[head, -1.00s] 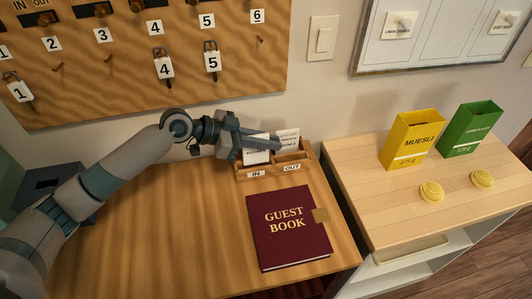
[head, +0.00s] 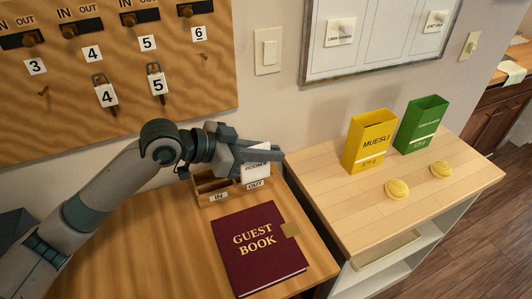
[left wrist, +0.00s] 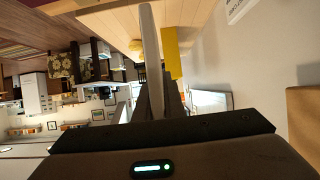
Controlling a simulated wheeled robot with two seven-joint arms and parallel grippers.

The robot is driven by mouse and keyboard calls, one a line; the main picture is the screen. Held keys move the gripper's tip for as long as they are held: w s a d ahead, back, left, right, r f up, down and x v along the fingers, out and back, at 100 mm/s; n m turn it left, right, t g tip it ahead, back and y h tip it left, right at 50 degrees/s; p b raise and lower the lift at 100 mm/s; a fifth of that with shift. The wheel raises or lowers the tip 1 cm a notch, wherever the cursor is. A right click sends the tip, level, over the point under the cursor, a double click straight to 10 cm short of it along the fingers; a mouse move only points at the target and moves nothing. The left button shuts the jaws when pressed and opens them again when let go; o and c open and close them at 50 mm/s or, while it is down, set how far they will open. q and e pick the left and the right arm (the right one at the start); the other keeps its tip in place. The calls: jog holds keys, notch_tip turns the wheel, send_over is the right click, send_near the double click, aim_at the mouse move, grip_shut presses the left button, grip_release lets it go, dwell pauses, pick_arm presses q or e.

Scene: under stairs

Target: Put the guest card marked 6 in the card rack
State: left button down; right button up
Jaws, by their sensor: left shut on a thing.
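The wooden card rack (head: 207,187) stands at the back right of the desk, with IN and OUT labels on its front. My left gripper (head: 268,157) is above its right part and shut on a white card (head: 255,173). The card shows the word ROOM; its number is hidden or too small to read. White also shows above the fingers; I cannot tell if it is a second card. The IN compartment looks empty. In the left wrist view the held card (left wrist: 151,60) is seen edge-on. My right gripper is out of view.
A guest book (head: 260,250) lies in front of the rack. A higher counter (head: 330,205) at the right bears a yellow muesli box (head: 370,141), a green box (head: 420,125) and two yellow coils. A key board (head: 120,75) hangs behind my arm. The left desk area is clear.

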pick_arm(q)
jog(key=shift+d, duration=0.1)
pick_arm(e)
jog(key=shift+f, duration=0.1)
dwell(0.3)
